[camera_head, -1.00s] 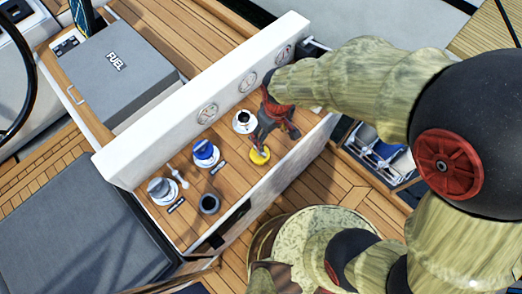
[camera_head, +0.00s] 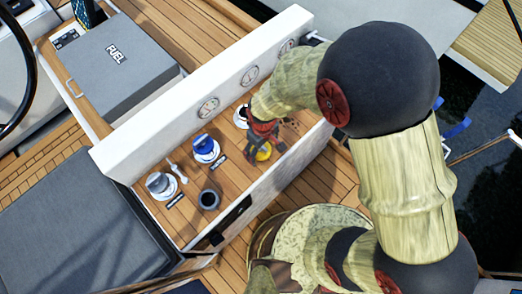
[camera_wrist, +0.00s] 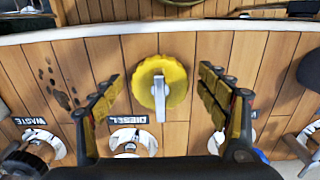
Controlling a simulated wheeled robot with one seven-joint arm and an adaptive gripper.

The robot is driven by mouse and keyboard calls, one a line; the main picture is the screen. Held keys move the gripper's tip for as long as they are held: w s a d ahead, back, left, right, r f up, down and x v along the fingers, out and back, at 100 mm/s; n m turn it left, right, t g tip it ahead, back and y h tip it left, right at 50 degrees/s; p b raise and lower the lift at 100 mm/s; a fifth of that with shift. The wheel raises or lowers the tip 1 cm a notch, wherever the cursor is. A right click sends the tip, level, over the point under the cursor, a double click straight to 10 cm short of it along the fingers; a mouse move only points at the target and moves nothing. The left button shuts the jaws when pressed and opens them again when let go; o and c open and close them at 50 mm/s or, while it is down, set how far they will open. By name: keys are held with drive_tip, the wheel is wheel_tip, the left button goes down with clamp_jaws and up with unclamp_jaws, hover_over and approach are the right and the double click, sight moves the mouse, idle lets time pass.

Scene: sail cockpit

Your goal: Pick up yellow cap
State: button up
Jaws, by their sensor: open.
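The yellow cap (camera_wrist: 176,82) lies on the wooden deck of the shelf, round with a scalloped edge and a grey handle across its middle. In the wrist view it sits between the two fingers of my gripper (camera_wrist: 162,95), which are open with a gap on each side of it. In the head view the yellow cap (camera_head: 264,152) shows just beside my gripper (camera_head: 266,146), partly covered by it. I cannot tell from these views how far the fingertips are above the deck.
A blue cap (camera_head: 206,145) on a white ring, a grey cap (camera_head: 158,183) and a dark open hole (camera_head: 208,199) are on the same shelf. A white wall with gauges (camera_head: 208,107) stands behind. Labels read DIESEL (camera_wrist: 127,119) and WASTE (camera_wrist: 29,121).

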drive_tip(key=c, duration=0.3)
drive_tip(key=c, duration=1)
